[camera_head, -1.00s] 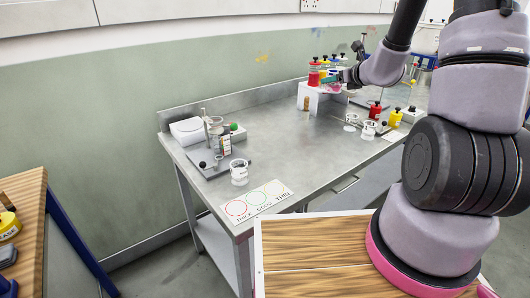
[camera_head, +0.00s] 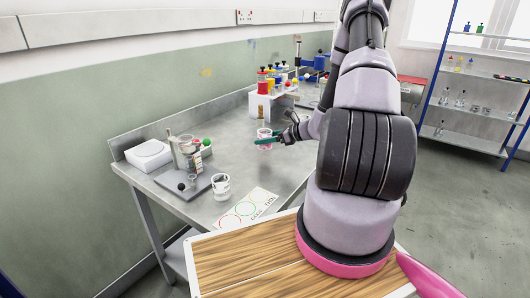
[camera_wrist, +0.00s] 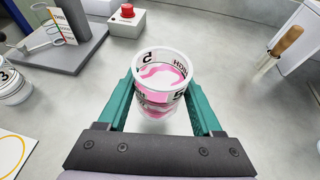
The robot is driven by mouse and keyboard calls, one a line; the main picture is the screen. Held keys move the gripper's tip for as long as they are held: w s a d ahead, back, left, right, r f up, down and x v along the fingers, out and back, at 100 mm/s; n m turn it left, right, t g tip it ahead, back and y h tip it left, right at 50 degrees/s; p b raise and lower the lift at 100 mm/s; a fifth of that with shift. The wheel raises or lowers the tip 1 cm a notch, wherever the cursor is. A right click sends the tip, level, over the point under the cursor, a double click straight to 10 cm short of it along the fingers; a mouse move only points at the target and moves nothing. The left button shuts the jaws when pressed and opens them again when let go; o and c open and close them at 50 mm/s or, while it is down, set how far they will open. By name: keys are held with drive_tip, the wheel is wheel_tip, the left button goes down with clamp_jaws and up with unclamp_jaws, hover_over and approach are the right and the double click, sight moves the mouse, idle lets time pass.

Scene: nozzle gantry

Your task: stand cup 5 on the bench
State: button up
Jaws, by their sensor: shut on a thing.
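Cup 5 (camera_wrist: 160,66) is a white-rimmed cup marked 5, with pink and white swirled contents and pink on its side. It sits upright or nearly so between the two teal fingers of my gripper (camera_wrist: 160,98), which is shut on it. In the head view, cup 5 (camera_head: 264,138) shows at the tip of my gripper (camera_head: 273,136), over the middle of the grey bench (camera_head: 226,148). The cup's lower part is partly hidden in the wrist view. I cannot tell whether its base touches the bench.
Another white cup (camera_head: 221,187) stands near the front edge by a card with coloured circles (camera_head: 245,208). A stand (camera_head: 188,152) and a white box (camera_head: 148,155) are at the left. A white rack (camera_head: 276,105) with coloured bottles stands behind. Bare bench surrounds cup 5.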

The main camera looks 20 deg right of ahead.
sight(266, 149)
drive_tip(key=shift+d+f, duration=0.1)
drive_tip(key=shift+f, duration=2.4)
drive_tip(key=shift+f, duration=0.1)
drive_tip(key=o, duration=1.5)
